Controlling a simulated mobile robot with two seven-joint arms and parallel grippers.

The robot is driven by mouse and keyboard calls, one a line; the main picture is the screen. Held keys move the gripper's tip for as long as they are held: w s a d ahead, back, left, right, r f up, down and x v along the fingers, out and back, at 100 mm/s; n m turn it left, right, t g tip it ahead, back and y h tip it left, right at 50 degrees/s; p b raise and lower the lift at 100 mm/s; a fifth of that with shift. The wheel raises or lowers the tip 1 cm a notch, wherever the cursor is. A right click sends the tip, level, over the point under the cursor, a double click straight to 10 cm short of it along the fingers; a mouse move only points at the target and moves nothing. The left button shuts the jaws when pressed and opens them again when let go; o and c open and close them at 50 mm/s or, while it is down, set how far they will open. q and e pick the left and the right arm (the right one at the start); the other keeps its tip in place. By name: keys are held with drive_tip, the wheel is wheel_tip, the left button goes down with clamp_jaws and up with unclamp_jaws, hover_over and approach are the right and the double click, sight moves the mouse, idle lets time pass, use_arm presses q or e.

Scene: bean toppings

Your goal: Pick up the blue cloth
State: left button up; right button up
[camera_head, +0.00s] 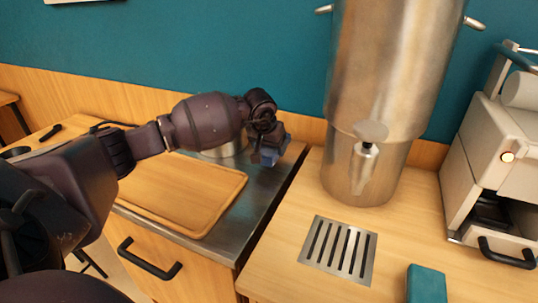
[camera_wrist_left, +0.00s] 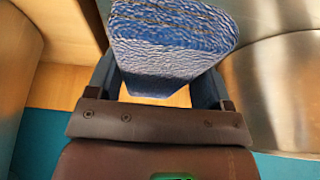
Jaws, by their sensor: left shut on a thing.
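The blue cloth (camera_wrist_left: 170,45), a thick folded piece with a wavy texture, fills the upper middle of the left wrist view. My left gripper (camera_wrist_left: 160,80) is shut on it, with one finger at each side. In the head view the left gripper (camera_head: 268,143) is beyond the wooden board, over the far right part of the metal counter top. A small bluish part of the cloth (camera_head: 270,157) shows below it. I cannot tell whether the cloth touches the counter. My right gripper is not in view.
A tall steel urn (camera_head: 385,80) with a tap stands right of the gripper. A wooden board (camera_head: 185,195) lies in front, and a metal pot (camera_head: 228,149) is partly hidden behind my arm. A slotted drain plate (camera_head: 338,250), teal block (camera_head: 427,284) and white machine (camera_head: 490,160) are right.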

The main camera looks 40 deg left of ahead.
use_arm(q)
wheel_tip(320, 180, up, 16)
drive_tip(key=p, duration=0.1)
drive_tip(key=o, duration=0.4)
drive_tip(key=c, duration=0.3)
